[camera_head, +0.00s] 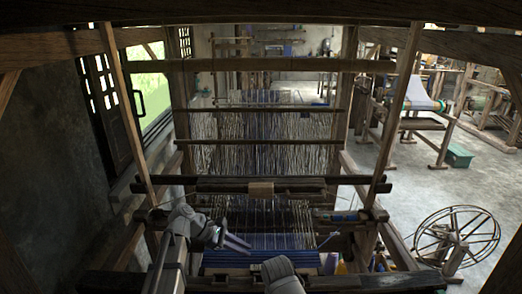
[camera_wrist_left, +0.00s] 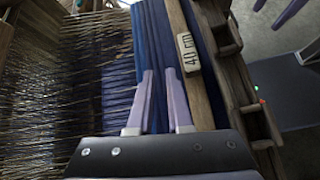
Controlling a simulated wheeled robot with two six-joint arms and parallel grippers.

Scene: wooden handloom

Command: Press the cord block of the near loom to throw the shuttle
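The near loom (camera_head: 180,100) fills the middle of the head view, with its warp of blue and pale threads. A light wooden block (camera_head: 261,190), which looks like the cord block, sits at the middle of the dark crossbeam. My left gripper (camera_head: 240,243) is below and left of this block, over the blue cloth (camera_head: 262,258). In the left wrist view, its two lavender fingers (camera_wrist_left: 158,78) stand apart over the blue threads with nothing between them. A lavender strip at that view's top right may be a finger of my right gripper. I cannot make out the shuttle.
Wooden uprights and crossbeams frame the loom. A spoked wheel (camera_head: 457,236) stands at right, and a green box (camera_head: 459,156) sits on the open floor behind it.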

